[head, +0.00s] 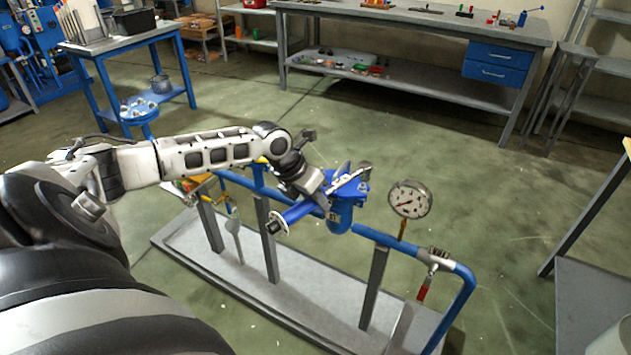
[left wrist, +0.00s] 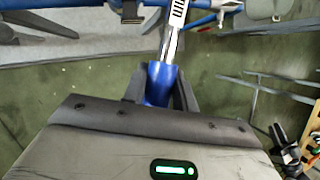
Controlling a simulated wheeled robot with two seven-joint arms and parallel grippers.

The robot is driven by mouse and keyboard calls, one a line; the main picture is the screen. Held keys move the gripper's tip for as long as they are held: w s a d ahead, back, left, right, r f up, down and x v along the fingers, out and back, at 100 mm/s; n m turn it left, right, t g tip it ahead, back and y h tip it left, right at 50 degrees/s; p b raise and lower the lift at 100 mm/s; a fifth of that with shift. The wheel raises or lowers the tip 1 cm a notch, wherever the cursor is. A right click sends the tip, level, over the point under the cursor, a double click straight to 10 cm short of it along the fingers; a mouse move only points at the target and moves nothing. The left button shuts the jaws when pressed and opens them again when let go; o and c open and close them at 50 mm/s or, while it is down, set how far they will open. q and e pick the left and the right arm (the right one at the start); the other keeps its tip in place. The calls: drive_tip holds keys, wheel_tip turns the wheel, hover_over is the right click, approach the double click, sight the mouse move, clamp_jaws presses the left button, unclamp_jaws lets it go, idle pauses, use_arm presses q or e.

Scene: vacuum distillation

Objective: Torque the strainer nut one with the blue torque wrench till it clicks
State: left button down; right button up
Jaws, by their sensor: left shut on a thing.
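My left gripper (head: 308,196) is shut on the blue torque wrench (head: 298,212). The wrench's blue handle points down and left, and its silver shaft runs toward the top of the blue strainer (head: 342,213). In the left wrist view, the wrench's blue handle (left wrist: 159,84) is between the dark fingers, and its silver shaft extends upward. The strainer sits on a blue pipe (head: 378,237). I cannot make out nut one or whether the wrench head is seated on it. My right gripper is not in view.
A pressure gauge (head: 409,199) stands on the pipe right of the strainer. A red-handled valve (head: 424,288) is farther right. The pipework stands on a grey base plate (head: 250,290). A long workbench (head: 400,22) is at the back, with open green floor before it.

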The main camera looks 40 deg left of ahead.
use_arm(q)
drive_tip(key=shift+w+f+b, duration=0.1)
drive_tip(key=shift+f+b, duration=1.05)
drive_tip(key=shift+f, duration=0.4)
idle(0.7)
idle(0.4)
drive_tip(key=d+n+p, duration=0.1)
drive_tip(key=d+n+y+p, duration=0.1)
drive_tip(key=d+p, duration=0.1)
drive_tip(key=d+n+p, duration=0.1)
drive_tip(key=d+p, duration=0.1)
drive_tip(key=shift+w+f+t+y, duration=0.1)
drive_tip(key=shift+w+t+y, duration=0.15)
drive_tip(key=shift+t+y, duration=0.05)
drive_tip(key=shift+d, duration=0.15)
idle(0.3)
